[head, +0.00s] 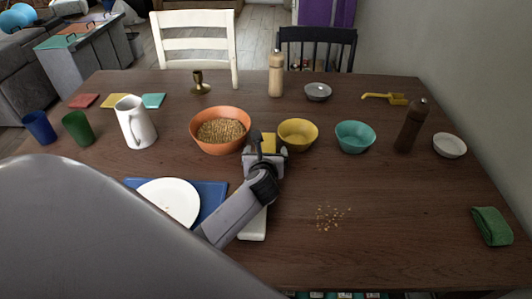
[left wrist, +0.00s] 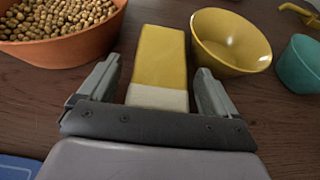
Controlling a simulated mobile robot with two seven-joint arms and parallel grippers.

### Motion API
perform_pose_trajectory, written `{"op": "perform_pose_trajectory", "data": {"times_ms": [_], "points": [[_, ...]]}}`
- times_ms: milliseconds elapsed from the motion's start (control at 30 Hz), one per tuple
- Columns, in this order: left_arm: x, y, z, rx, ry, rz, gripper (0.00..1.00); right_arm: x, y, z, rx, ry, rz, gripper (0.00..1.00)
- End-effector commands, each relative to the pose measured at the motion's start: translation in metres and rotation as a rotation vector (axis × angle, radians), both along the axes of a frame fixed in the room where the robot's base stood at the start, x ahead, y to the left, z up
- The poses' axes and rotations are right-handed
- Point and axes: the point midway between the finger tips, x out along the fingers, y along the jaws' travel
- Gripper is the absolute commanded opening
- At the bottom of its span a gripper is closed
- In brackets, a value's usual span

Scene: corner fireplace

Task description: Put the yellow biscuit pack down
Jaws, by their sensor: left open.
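The yellow biscuit pack (left wrist: 159,58) is a yellow block with a pale band at its near end. In the left wrist view it lies between the two fingers of my left gripper (left wrist: 152,92), which is open, with a gap on each side. In the head view only a small yellow part of the pack (head: 268,143) shows past my left gripper (head: 266,141). The pack is at the table, between the orange bowl (head: 220,149) and the yellow bowl (head: 297,147). Its underside is hidden. My right gripper is not in view.
The orange bowl holds brown pieces. A teal bowl (head: 355,149) and a brown mill (head: 411,126) stand to the right. A white plate (head: 170,203) lies on a blue mat (head: 209,200). Crumbs (head: 331,216) lie at the front. The right front table is mostly clear.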

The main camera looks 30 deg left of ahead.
Motion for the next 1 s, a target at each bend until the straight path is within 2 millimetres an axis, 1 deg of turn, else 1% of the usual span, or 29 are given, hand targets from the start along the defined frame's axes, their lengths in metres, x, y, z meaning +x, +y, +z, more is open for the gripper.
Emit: {"op": "perform_pose_trajectory", "data": {"times_ms": [100, 300, 333, 367, 400, 467, 500, 567, 600, 833, 933, 1000], "points": [[0.004, 0.003, -0.002, 0.0, 0.0, 0.0, 0.92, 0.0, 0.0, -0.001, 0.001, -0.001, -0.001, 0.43], [0.005, 0.003, -0.002, 0.0, 0.0, 0.0, 0.92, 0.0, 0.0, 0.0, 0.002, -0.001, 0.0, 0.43], [0.004, 0.003, -0.002, 0.0, 0.0, 0.0, 0.88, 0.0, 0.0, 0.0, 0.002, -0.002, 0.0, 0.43], [0.004, 0.003, -0.002, 0.0, 0.0, 0.0, 0.78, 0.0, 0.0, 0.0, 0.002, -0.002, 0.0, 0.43], [0.004, 0.003, -0.002, 0.0, 0.0, 0.0, 0.65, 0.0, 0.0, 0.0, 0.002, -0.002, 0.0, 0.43], [0.004, 0.003, -0.002, 0.0, 0.0, 0.0, 0.46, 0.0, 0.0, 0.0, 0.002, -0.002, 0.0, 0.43], [0.004, 0.003, -0.002, 0.0, 0.0, 0.0, 0.33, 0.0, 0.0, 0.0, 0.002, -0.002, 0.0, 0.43], [0.005, 0.003, -0.001, 0.001, -0.002, 0.0, 0.31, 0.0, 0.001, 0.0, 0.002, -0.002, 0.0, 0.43], [0.005, 0.003, -0.001, 0.001, -0.002, 0.0, 0.26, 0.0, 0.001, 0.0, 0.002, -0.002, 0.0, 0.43], [0.005, 0.003, 0.001, 0.001, -0.002, 0.0, 0.25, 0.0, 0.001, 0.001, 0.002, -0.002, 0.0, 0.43], [0.005, 0.003, 0.007, 0.003, -0.003, 0.0, 0.25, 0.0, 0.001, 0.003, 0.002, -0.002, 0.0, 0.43], [0.005, 0.004, 0.014, 0.004, -0.004, 0.001, 0.25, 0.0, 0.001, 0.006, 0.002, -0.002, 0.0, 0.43]]}}
